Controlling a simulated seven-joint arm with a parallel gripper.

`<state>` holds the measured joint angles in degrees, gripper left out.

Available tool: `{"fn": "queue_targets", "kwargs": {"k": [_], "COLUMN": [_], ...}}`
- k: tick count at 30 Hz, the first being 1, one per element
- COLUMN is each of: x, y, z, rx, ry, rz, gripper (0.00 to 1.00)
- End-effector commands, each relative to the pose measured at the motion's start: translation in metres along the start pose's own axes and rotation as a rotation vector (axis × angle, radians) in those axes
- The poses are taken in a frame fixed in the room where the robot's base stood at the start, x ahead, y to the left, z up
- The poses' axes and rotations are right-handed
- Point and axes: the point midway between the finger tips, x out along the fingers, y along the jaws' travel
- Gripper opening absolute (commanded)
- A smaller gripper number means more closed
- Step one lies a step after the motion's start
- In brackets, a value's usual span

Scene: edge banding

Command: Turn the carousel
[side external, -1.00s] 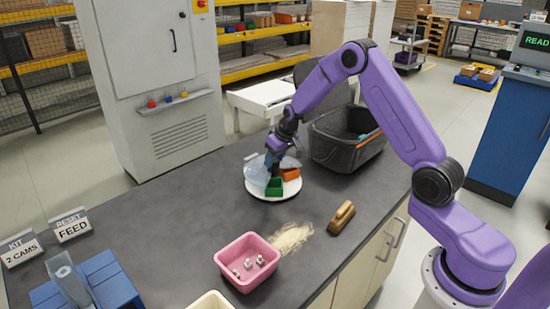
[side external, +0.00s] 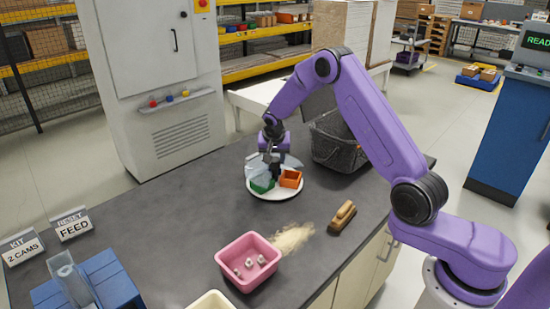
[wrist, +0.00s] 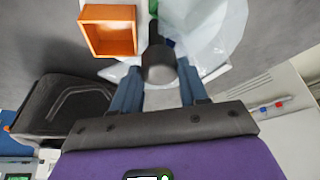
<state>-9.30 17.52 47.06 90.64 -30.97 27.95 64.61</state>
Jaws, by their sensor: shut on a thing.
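The carousel (side external: 276,197) is a white round turntable on the dark bench, at the middle of the side view. It carries a green bin (side external: 262,186) at front left and an orange bin (side external: 290,179) at right. The orange bin (wrist: 108,32) looks empty in the wrist view. A clear, crumpled-looking sheet or bag (wrist: 218,38) lies on the other side. My gripper (side external: 275,174) is low over the carousel's middle. In the wrist view its blue fingers flank a dark upright knob (wrist: 158,58) and are shut on it. The fingertips are partly hidden.
A black tote (side external: 333,150) stands close behind the carousel at right. A wooden brush (side external: 342,215) and a patch of sawdust (side external: 292,237) lie in front. A pink bin (side external: 236,274) holds small metal parts. A grey cabinet (side external: 170,140) stands behind. The bench left of the carousel is clear.

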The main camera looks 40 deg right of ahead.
Motion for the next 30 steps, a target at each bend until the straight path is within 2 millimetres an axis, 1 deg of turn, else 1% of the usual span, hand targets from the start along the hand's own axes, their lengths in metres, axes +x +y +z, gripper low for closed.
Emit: {"fn": "queue_targets", "kwargs": {"k": [30], "x": [0.0022], "y": [-0.0051], "z": [-0.0016], "rx": [0.898], "ry": [-0.002], "rz": [0.373], "gripper": [0.0]}}
